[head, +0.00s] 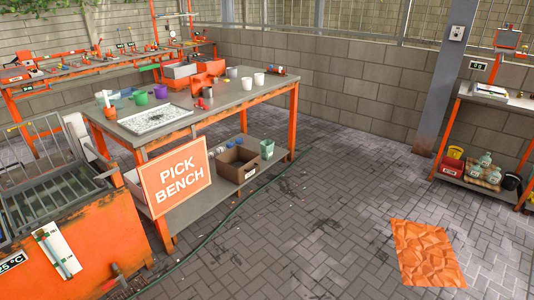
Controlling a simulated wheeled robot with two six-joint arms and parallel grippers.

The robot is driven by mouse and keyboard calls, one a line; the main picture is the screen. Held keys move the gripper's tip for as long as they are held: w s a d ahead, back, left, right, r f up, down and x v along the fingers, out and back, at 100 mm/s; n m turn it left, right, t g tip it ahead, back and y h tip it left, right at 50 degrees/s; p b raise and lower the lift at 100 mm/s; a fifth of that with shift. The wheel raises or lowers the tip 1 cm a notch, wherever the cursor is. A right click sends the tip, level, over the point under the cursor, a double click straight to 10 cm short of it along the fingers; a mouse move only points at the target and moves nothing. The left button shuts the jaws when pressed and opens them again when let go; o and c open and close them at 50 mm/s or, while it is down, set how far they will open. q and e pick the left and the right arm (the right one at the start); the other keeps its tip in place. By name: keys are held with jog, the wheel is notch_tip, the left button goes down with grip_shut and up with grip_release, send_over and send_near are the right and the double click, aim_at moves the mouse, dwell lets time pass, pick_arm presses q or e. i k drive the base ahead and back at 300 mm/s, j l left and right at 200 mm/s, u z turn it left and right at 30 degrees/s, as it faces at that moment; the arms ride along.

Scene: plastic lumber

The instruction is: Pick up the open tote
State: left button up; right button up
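Neither of my grippers is in the head view. Several open-topped containers show, and I cannot tell which one is the open tote. A brown open box (237,168) with a small white label stands on the lower shelf of the orange-framed pick bench (230,103). A small pale green container (266,150) stands just right of it. On the bench top, a grey bin (181,75) sits at the back beside an orange angular holder (207,75). The insides of these are too small to see clearly.
Cups and a speckled tray (154,118) share the bench top. A "PICK BENCH" sign (176,176) hangs at its front-left corner. An orange tank (85,250) stands at left. A green hose (215,230) and a crumpled orange sheet (427,253) lie on otherwise open paving.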

aim_at(267, 151)
jog(key=i+l+z, duration=0.3)
jog(key=i, duration=0.15)
jog(key=i+z, duration=0.3)
jog(key=i, duration=0.15)
jog(key=i+z, duration=0.25)
jog(key=i, duration=2.35)
jog(key=i+l+u, duration=0.1)
jog(key=i, duration=0.75)
